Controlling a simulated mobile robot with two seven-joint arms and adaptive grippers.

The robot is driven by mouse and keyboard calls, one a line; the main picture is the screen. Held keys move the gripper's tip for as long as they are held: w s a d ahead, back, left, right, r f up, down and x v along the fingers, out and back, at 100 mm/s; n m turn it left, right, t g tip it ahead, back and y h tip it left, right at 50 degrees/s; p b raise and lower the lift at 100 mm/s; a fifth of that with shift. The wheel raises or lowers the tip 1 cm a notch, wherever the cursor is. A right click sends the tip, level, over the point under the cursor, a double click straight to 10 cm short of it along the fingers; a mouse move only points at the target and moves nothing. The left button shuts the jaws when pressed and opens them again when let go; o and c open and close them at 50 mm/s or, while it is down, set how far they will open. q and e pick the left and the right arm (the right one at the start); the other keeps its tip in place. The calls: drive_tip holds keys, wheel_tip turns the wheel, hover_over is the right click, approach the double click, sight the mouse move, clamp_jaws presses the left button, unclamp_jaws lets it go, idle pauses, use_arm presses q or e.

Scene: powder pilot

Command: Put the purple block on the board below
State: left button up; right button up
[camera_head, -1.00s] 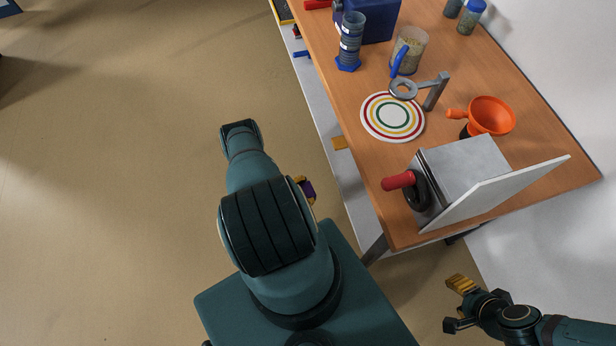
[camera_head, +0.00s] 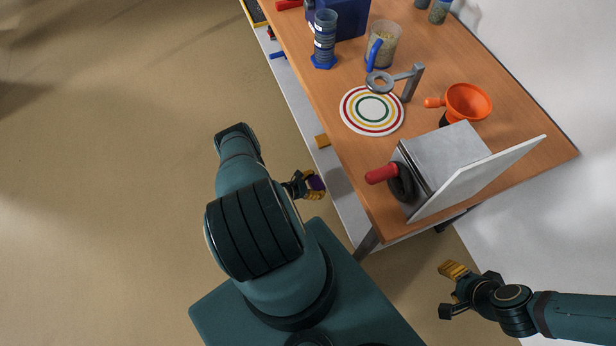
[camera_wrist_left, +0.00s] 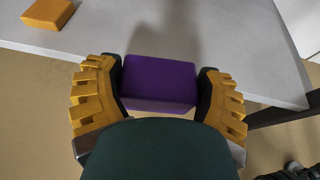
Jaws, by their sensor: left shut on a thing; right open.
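The purple block (camera_head: 316,183) is held in my left gripper (camera_head: 315,187), beside the left edge of the table. In the left wrist view the purple block (camera_wrist_left: 158,80) sits between the yellow fingers of my left gripper (camera_wrist_left: 158,90), which is shut on it. The pale grey board below (camera_head: 347,208) runs under the tabletop. In the left wrist view the board (camera_wrist_left: 225,38) is just beyond the block, and the block overlaps its near edge in the picture. Whether they touch cannot be told. My right gripper (camera_head: 453,290) is open and empty, off the table's near end.
An orange block (camera_wrist_left: 48,12) lies on the board, also visible in the head view (camera_head: 322,141). The wooden tabletop (camera_head: 350,150) above carries a ringed disc (camera_head: 372,111), an orange funnel (camera_head: 467,101) and a grey box with a red handle (camera_head: 440,150). Bare board lies beside the orange block.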

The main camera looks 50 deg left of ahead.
sight(345, 180)
use_arm(q)
drive_tip(key=shift+w+d+f, duration=0.2)
drive_tip(key=shift+w+d, duration=0.4)
drive_tip(key=shift+w, duration=1.5)
drive_tip(key=shift+w+d+f, duration=0.25)
drive_tip(key=shift+w+d, duration=0.4)
drive_tip(key=shift+w, duration=1.5)
drive_tip(key=shift+w+d+f, duration=0.2)
drive_tip(key=shift+w+d, duration=0.4)
drive_tip(key=shift+w, duration=1.5)
drive_tip(key=shift+f, duration=0.6)
drive_tip(key=o, duration=1.2)
drive_tip(key=shift+c, duration=0.4)
drive_tip(key=shift+s+a, duration=0.1)
